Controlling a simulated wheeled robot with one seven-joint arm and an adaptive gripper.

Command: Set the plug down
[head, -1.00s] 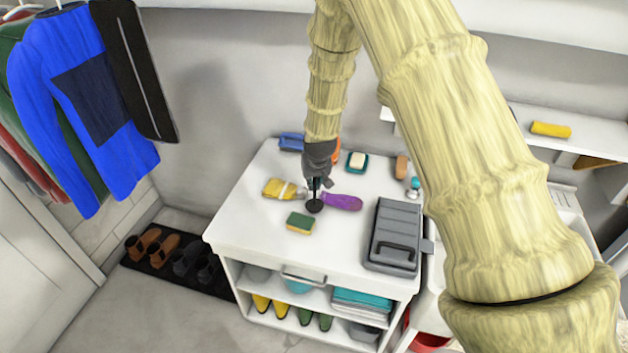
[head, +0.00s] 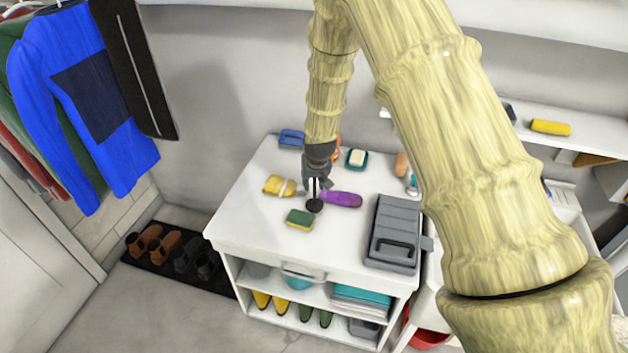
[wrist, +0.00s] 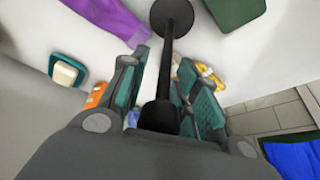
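The plug is a black disc with a thin black stem. In the wrist view the stem (wrist: 166,65) runs between my fingers towards the palm, and the disc is at the far end. My gripper (head: 316,188) points down over the plug. In the wrist view its teal-padded fingers (wrist: 163,90) stand apart on either side of the stem, with gaps showing. Contact deep near the palm is hidden.
A grey case (head: 395,232) lies right, a soap dish (head: 357,159) behind. The white tabletop (head: 246,222) is clear at the front left.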

